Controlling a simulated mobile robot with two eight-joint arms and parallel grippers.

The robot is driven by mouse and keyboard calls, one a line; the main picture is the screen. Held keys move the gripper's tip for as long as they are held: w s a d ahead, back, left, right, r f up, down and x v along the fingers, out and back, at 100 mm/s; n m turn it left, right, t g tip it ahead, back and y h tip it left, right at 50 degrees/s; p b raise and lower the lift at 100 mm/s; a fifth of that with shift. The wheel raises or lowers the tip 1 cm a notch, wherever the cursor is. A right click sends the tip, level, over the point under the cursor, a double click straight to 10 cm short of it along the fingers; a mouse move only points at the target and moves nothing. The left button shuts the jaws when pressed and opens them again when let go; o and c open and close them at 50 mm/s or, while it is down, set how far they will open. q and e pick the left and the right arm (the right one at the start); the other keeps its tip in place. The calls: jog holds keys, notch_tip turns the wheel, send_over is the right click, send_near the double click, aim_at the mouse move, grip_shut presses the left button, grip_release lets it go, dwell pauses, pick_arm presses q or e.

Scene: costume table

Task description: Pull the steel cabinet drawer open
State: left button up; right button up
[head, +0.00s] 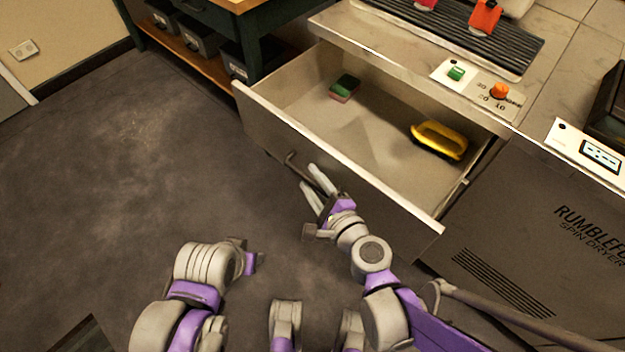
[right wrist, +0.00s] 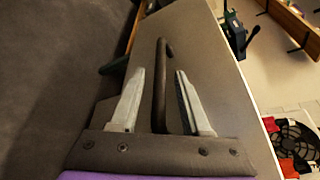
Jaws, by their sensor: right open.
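The steel cabinet drawer (head: 262,122) is pulled well out of the cabinet in the head view, and its inside shows. Its dark bar handle (head: 292,164) is on the front panel. My right gripper (head: 307,175) is at the handle, with its pale fingers apart. In the right wrist view, the handle (right wrist: 160,85) stands between the two open fingers of the right gripper (right wrist: 160,72), with gaps on both sides. My left arm shows at the lower left of the head view, but I cannot make out its gripper fingers.
In the drawer lie a red-green sponge-like block (head: 345,88) and a yellow brush-like item (head: 438,140). A counter (head: 375,35) is above the drawer. A spin dryer (head: 540,235) stands at right. A shelf with dark bins (head: 198,38) is at upper left. The floor (head: 110,170) at left is clear.

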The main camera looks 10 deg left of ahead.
jog(key=shift+s+d, duration=0.1)
pick_arm(q)
notch_tip(320, 180, up, 3)
jog(key=p, duration=0.2)
jog(key=shift+s+r+p, duration=0.1)
jog(key=shift+s+p, duration=0.05)
jog(key=shift+p, duration=0.15)
pick_arm(e)
jog(key=v, duration=1)
jog(key=shift+s+d, duration=0.15)
jog(key=shift+s, duration=0.05)
jog(key=shift+r, duration=0.1)
jog(key=s+d+f+n+g+h, duration=0.3)
jog(key=s+d+n+g+h, duration=0.15)
jog(key=d+n, duration=0.45)
jog(key=s+d+f+n+g+h, duration=0.2)
jog(key=s+d+n+g+h, duration=0.25)
jog(key=d+n, duration=0.4)
pick_arm(q)
notch_tip(320, 180, up, 19)
jog(key=w+t+p, duration=0.1)
jog(key=w+p, duration=0.1)
jog(key=p, duration=1.5)
pick_arm(e)
notch_tip(320, 180, up, 18)
jog(key=w+t, duration=0.1)
jog(key=w, duration=0.2)
jog(key=shift+r+t, duration=0.15)
jog(key=shift+t, duration=0.25)
